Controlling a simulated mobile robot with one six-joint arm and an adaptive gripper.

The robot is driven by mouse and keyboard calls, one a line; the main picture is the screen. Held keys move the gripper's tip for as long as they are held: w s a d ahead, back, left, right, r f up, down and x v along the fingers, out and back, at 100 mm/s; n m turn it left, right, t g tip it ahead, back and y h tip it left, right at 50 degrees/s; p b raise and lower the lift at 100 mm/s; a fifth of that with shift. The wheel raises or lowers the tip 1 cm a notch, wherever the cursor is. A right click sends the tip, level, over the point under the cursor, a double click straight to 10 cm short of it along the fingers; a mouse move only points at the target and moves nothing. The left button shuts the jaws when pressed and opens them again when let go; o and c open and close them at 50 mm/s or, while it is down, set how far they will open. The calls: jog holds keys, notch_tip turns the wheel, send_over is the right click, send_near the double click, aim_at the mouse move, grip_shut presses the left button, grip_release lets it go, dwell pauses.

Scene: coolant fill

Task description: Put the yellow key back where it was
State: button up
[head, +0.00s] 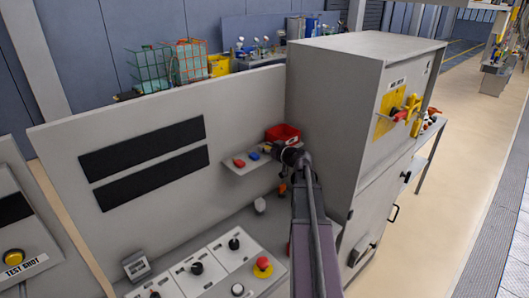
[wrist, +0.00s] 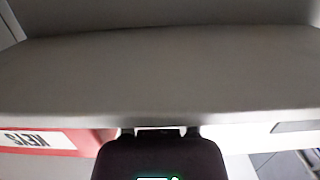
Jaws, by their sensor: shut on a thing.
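My gripper (head: 283,152) is at the small grey shelf (head: 236,171) on the panel, at its right end, just in front of the red bin (head: 283,132). A red key-like piece (head: 239,163) and a blue one (head: 254,156) lie on the shelf to the left of my gripper. In the wrist view, my gripper (wrist: 160,132) is at the bottom with its fingers close to the edge of a broad grey surface (wrist: 160,70). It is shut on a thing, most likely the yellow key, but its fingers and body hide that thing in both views.
A red and white KEYS label (wrist: 45,140) shows upside down in the wrist view. A tall grey cabinet (head: 345,110) stands close on the right, with a yellow plate and handle (head: 400,110). Below is a console with knobs and a red emergency button (head: 263,266).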

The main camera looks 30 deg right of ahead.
jog(key=shift+f, duration=0.25)
jog(key=o, duration=0.6)
jog(key=shift+r, duration=0.1)
jog(key=shift+r, duration=0.15)
jog(key=shift+s, duration=0.25)
jog(key=p+v, duration=0.2)
jog(key=v, duration=0.9)
jog(key=shift+s, duration=0.25)
jog(key=shift+d, duration=0.1)
